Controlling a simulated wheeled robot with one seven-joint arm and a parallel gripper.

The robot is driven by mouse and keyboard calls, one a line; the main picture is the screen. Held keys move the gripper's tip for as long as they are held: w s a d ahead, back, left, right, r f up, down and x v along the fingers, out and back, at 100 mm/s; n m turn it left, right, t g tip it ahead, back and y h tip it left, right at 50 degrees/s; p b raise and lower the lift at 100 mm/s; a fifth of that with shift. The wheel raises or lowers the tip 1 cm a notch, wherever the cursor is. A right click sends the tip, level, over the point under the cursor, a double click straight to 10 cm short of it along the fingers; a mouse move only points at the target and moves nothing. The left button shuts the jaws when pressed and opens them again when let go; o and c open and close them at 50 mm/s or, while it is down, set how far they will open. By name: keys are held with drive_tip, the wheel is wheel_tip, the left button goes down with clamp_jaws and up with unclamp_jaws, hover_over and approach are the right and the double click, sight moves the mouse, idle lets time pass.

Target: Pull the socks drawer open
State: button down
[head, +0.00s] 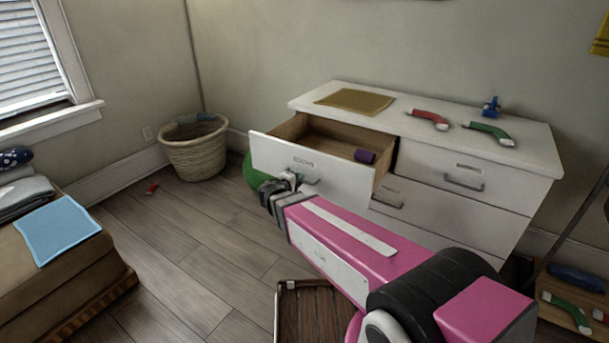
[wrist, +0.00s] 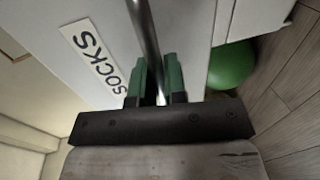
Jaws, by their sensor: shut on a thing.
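The socks drawer (head: 345,190) is the top left drawer of the white dresser (head: 475,212) and stands well pulled out. A purple roll (head: 365,156) lies inside it near the right wall. In the wrist view, the label SOCKS (wrist: 95,58) shows on the drawer front, beside the metal bar handle (wrist: 143,32). My gripper (head: 290,181) is at the drawer front. Its green fingers (wrist: 158,82) are shut on the handle, one on each side of the bar. My gripper partly hides the handle in the head view.
A wicker basket (head: 193,152) stands in the corner. A green ball (head: 250,172) is partly behind the drawer front. A bed or bench (head: 65,272) is at left, a wooden crate (head: 310,312) in front. Floor between is mostly clear.

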drive_tip(key=shift+s+a, duration=0.3)
drive_tip(key=shift+s, duration=0.15)
drive_tip(key=c, duration=1.2)
unclamp_jaws()
drive_tip(key=v, duration=1)
drive_tip(key=shift+s+a, duration=0.25)
drive_tip(key=shift+s, duration=0.05)
